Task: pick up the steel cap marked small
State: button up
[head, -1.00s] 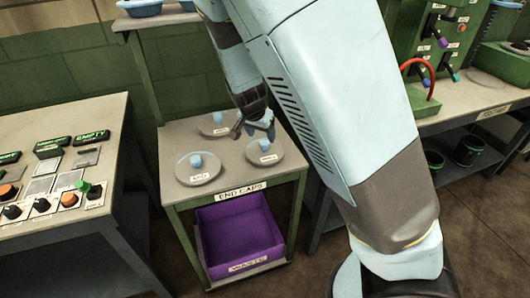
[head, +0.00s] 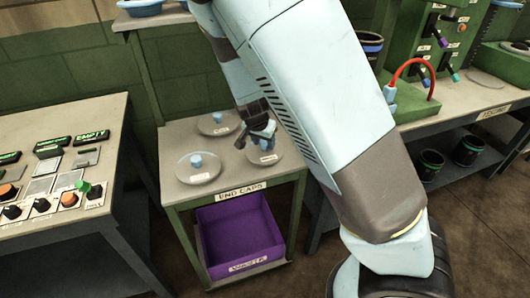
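Three round steel caps with blue knobs lie on the small stand labelled END CAPS (head: 240,193). One is at the front left (head: 198,175), one at the back (head: 215,130), and one at the right (head: 288,152). Each has a small label, too small for me to read surely, so I cannot tell which is marked small. My gripper (head: 256,136) is low over the right cap, its dark fingers apart. They are close to that cap's blue knob, but I cannot tell if they touch it. My arm hides part of the view to the right.
A purple bin (head: 242,235) sits on the shelf under the caps. A control desk (head: 55,180) with knobs and buttons stands at left. A bench (head: 470,125) at right carries a green panel and a red hose (head: 408,65). Dark pots stand below it.

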aim_at(265, 145)
grip_shut()
dwell(0.5)
jog(key=shift+r, duration=0.1)
jog(key=shift+r, duration=0.25)
jog(key=r, duration=0.3)
jog(key=shift+s+d+r, duration=0.1)
jog(key=shift+s+r, duration=0.1)
jog(key=shift+s, duration=0.15)
jog(key=s+d+r, duration=0.7)
jog(key=s+r, duration=0.2)
jog(key=s, duration=0.2)
dwell(0.3)
jog(key=shift+d, duration=0.1)
